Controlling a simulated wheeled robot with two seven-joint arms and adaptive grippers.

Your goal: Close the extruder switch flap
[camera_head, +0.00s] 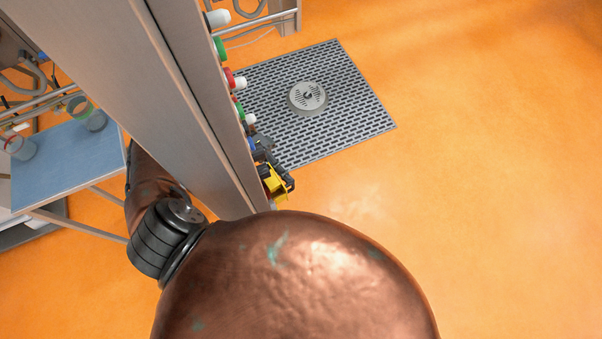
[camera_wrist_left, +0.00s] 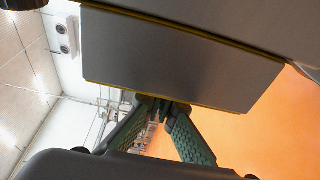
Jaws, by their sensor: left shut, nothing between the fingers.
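In the head view a small yellow and black switch part (camera_head: 275,182) sits low on the right edge of the tall grey cabinet (camera_head: 115,75); I cannot tell its flap's angle there. In the left wrist view a flat grey panel with yellow edges (camera_wrist_left: 180,60) fills the upper middle, close to the camera; it may be the flap. My left gripper (camera_wrist_left: 163,103) is shut and empty, its green-padded fingers meeting at the panel's lower edge. I cannot tell whether they touch it. My right gripper is out of view.
Several coloured knobs, including a red one (camera_head: 230,78), stick out along the cabinet edge above the switch part. A metal grating (camera_head: 350,95) lies on the open orange floor at right. A blue-topped table (camera_head: 65,165) with beakers stands at left.

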